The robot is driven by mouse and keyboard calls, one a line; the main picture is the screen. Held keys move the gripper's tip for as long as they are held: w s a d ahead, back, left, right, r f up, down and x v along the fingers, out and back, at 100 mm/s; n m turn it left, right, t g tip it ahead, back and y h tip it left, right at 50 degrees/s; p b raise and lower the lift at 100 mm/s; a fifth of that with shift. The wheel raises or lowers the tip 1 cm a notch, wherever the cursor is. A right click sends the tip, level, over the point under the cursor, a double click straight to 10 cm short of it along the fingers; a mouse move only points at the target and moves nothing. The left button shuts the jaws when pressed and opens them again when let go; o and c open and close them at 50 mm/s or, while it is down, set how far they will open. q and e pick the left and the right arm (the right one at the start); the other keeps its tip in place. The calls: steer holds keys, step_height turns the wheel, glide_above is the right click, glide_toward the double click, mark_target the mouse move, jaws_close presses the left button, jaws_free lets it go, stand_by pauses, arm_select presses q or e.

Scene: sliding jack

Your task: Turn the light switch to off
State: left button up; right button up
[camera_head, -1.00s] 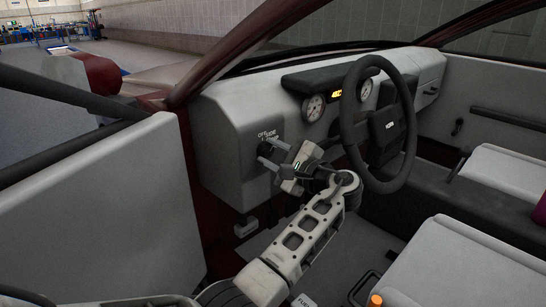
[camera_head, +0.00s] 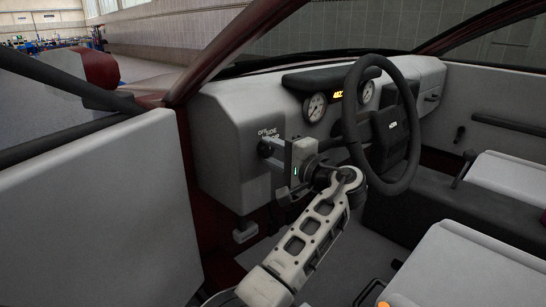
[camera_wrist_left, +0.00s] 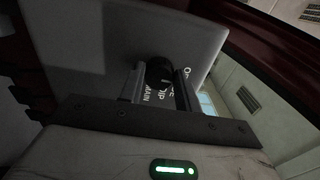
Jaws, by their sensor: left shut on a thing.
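The light switch is a dark round knob on the grey dashboard panel, with white lettering around it, part of which reads "OFF" and "SIDE" in the head view. The knob (camera_wrist_left: 158,72) shows between my left gripper's two fingers in the left wrist view. My left gripper (camera_head: 270,152) is at the panel left of the steering wheel, its fingers shut on the knob from either side. In the head view the gripper hides most of the knob. My right gripper is in neither view.
The steering wheel (camera_head: 350,120) stands close to the right of my left gripper. The dashboard (camera_head: 225,120) is in front of it. An open door panel (camera_head: 95,215) is on the left, and a grey seat (camera_head: 465,265) is at the lower right.

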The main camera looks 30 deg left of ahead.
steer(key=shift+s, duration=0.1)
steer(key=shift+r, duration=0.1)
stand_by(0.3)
arm_select(q)
steer(key=o, duration=1)
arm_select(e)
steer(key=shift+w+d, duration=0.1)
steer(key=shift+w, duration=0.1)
arm_select(q)
steer(key=p+v, duration=0.1)
steer(key=v, duration=1.5)
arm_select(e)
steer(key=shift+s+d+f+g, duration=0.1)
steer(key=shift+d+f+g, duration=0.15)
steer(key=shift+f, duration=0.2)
